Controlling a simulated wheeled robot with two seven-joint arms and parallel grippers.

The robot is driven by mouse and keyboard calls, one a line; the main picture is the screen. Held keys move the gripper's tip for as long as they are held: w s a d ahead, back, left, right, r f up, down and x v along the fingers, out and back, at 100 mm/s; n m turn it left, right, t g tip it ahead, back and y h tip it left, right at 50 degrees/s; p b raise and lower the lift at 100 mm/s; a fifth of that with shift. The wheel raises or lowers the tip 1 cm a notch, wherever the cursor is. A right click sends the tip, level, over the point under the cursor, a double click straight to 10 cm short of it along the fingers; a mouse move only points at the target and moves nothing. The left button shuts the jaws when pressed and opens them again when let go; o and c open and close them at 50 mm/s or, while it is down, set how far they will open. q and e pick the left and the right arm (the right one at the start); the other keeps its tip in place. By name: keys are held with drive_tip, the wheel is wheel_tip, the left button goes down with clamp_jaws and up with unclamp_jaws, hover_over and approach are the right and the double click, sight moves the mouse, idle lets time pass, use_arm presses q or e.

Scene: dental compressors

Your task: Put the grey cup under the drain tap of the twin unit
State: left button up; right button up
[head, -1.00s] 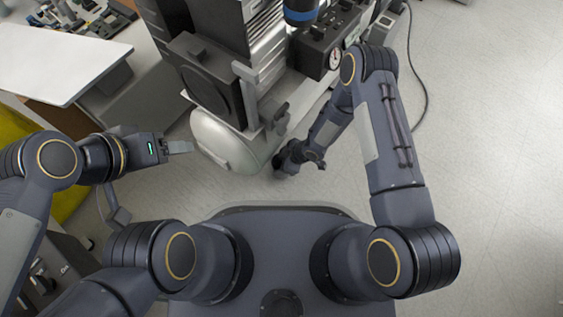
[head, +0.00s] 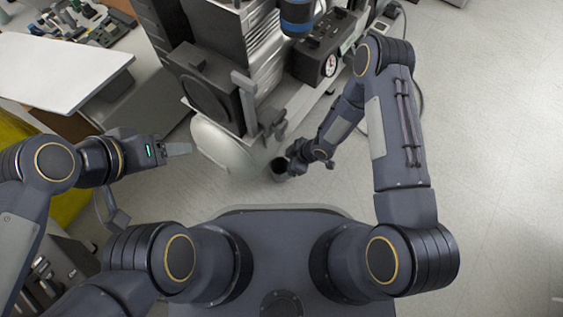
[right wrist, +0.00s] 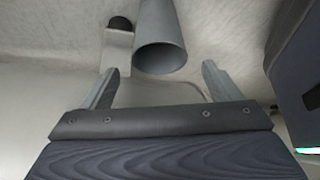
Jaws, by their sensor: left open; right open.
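The grey cup (head: 278,170) stands on the floor beside the front end of the twin unit's pale tank (head: 222,146). It also shows in the right wrist view (right wrist: 162,48), its open mouth facing the camera. My right gripper (head: 294,160) is just right of the cup in the head view. In the right wrist view its open fingers (right wrist: 160,82) are spread either side below the cup's mouth, with no visible contact. My left gripper (head: 180,150) is open and empty, left of the tank. I cannot make out the drain tap clearly.
A pale foot with a dark knob (right wrist: 120,24) is left of the cup in the wrist view. A white table (head: 60,68) is at left. Floor at right is mostly clear.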

drive_tip(key=w+d+r+m+t+h+p, duration=0.1)
drive_tip(key=d+r+m, duration=0.2)
drive_tip(key=d+r, duration=0.5)
drive_tip(key=w+d+r+m+t+h, duration=0.15)
drive_tip(key=d+r, duration=0.25)
drive_tip(key=r, duration=0.8)
drive_tip(key=w+d+r+m+t+h+p, duration=0.15)
drive_tip(key=d+r+m, duration=0.35)
drive_tip(key=r, duration=0.5)
drive_tip(key=s+d+r+m, duration=0.35)
drive_tip(key=s+r, duration=0.35)
drive_tip(key=r, duration=0.3)
drive_tip(key=s+a+r+m+y, duration=0.1)
drive_tip(key=s+r+m, duration=0.1)
drive_tip(key=s, duration=0.5)
drive_tip(key=s+a+r+m+y, duration=0.1)
drive_tip(key=s+r+m, duration=0.1)
drive_tip(key=s+r, duration=0.2)
drive_tip(key=s, duration=0.3)
drive_tip(key=shift+a, duration=0.3)
drive_tip(key=shift+s+r, duration=0.1)
drive_tip(key=shift+r, duration=0.05)
